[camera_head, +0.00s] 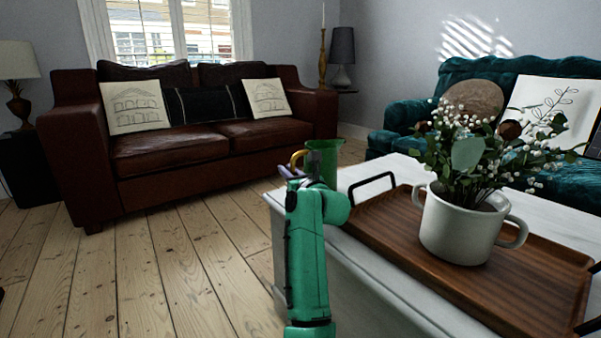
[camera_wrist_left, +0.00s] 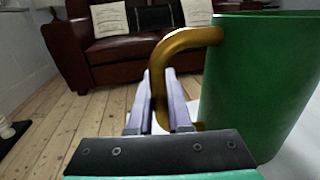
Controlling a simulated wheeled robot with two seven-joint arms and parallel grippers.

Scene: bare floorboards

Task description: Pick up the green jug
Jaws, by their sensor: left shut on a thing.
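The green jug (camera_head: 323,162) stands upright at the near-left end of the white table, partly hidden behind my left arm in the head view. It fills the right side of the left wrist view (camera_wrist_left: 262,80). Its yellow-brown handle (camera_wrist_left: 160,75) points left. My left gripper (camera_wrist_left: 160,100) is shut on the handle, with its pale purple fingers on either side of it. In the head view the left gripper (camera_head: 292,173) is small and mostly hidden by the green wrist. My right gripper is not in view.
The white table (camera_head: 365,275) carries a wooden tray (camera_head: 385,228) with black handles, right of the jug. A white pot (camera_head: 455,232) of flowers stands on the tray. A brown sofa (camera_head: 180,150) is behind, a teal sofa (camera_head: 395,115) at right.

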